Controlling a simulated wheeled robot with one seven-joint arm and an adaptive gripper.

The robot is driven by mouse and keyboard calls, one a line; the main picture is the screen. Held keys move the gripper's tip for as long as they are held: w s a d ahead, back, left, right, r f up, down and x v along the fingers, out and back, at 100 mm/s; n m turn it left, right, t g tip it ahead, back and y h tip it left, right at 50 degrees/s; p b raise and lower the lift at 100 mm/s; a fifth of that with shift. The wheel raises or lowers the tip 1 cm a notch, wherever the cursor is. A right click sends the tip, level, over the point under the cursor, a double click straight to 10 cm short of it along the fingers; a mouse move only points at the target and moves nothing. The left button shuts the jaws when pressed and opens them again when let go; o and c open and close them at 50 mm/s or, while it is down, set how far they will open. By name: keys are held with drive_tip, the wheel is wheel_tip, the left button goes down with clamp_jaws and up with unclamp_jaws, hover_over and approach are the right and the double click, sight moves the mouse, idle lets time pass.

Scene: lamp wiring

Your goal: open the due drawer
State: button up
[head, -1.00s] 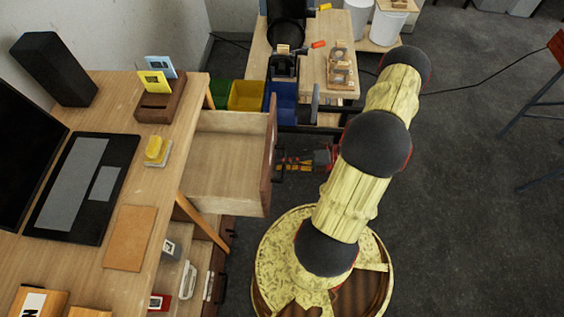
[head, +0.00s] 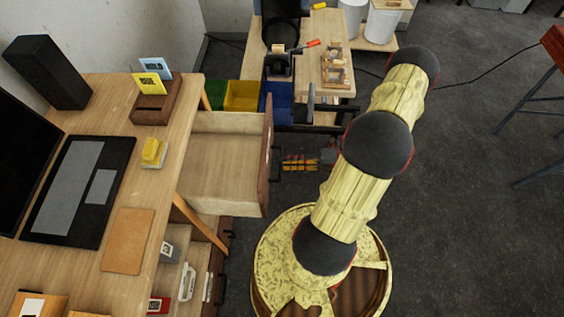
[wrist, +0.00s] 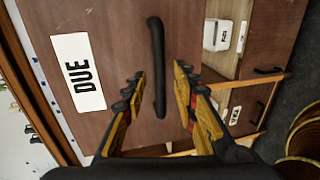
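The due drawer (head: 228,165) is pulled well out from the desk in the head view, and its light wooden inside looks empty. In the wrist view its brown front (wrist: 115,35) carries a white label (wrist: 79,73) reading DUE and a black vertical bar handle (wrist: 157,65). My gripper (wrist: 159,76) is open, with one finger on each side of the handle in that picture and nothing clasped. In the head view my gripper (head: 286,162) is just right of the drawer front, with a small gap to the handle.
The desk (head: 165,215) holds a laptop (head: 75,190), a black speaker (head: 47,72) and a card holder (head: 160,107). Lower open compartments (head: 185,275) hold labelled items. Coloured bins (head: 243,96) and a side table (head: 335,75) stand behind.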

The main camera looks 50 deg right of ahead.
drive_tip(key=v, duration=0.8)
drive_tip(key=shift+s+d, duration=0.25)
drive_tip(key=shift+r, duration=0.1)
